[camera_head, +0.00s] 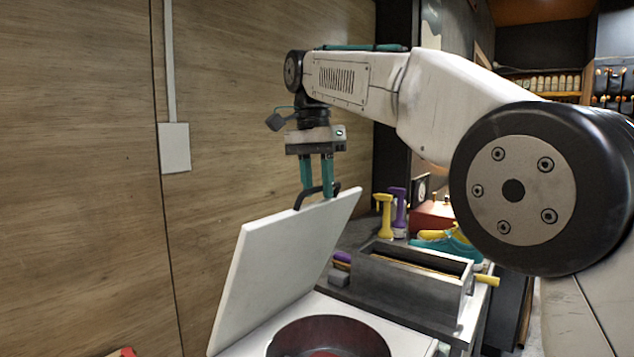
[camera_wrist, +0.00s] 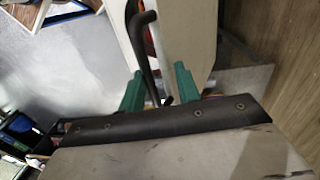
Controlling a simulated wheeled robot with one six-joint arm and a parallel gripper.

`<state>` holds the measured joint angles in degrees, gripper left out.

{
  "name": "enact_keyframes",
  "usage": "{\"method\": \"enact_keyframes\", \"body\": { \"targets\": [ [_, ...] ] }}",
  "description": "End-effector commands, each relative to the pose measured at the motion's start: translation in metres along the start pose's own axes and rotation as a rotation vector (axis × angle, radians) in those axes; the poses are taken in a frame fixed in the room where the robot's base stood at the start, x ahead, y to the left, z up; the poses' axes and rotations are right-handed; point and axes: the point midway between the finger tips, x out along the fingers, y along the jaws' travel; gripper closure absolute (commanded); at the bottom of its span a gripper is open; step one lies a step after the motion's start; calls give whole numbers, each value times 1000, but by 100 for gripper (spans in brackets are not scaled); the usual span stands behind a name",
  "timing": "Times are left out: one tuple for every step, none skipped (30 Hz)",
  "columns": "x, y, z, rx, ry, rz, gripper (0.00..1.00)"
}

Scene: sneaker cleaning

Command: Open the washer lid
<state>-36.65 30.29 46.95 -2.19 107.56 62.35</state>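The white washer lid (camera_head: 280,262) is raised and stands steeply tilted above the white washer top (camera_head: 405,335). The round, dark red drum opening (camera_head: 328,340) shows below it. A black bar handle (camera_head: 302,199) is on the lid's upper edge. My gripper (camera_head: 318,192) points down at this handle, its two teal fingers apart. In the wrist view the handle (camera_wrist: 143,45) passes between the fingers (camera_wrist: 158,88), with visible space beside it, so they do not look clamped on it. The lid also shows edge-on there (camera_wrist: 185,35).
A wooden wall (camera_head: 90,180) stands behind and left of the lid. To the right, a grey box (camera_head: 410,287) sits on a counter with a yellow spray bottle (camera_head: 384,217), a purple one (camera_head: 398,212) and a teal and yellow sneaker (camera_head: 450,243) behind it.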

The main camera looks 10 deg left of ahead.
Motion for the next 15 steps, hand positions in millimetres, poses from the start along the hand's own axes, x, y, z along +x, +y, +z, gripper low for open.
{"method": "enact_keyframes", "body": {
  "targets": [
    [0, 0, 0, 0, 0, 0, 68],
    [0, 0, 0, 0, 0, 0, 68],
    [-1, 0, 0, 0, 1, -1, 68],
    [-1, 0, 1, -1, 1, -1, 68],
    [-1, 0, 1, -1, 1, -1, 68],
    [-1, 0, 1, -1, 1, -1, 68],
    [-2, 0, 1, -1, 2, -1, 68],
    [-2, 0, 1, -1, 2, -2, 68],
    [-2, 0, 1, -1, 2, -2, 68],
    [-2, 0, 1, -1, 2, -2, 68],
    [-3, 0, 1, -1, 2, -2, 68],
    [-4, 0, 1, -1, 2, -2, 68],
    [-5, 0, 1, -1, 2, -2, 68],
    [-7, 0, 1, -1, 2, -2, 68],
    [-10, 0, 1, -1, 2, -3, 68]
  ]
}}
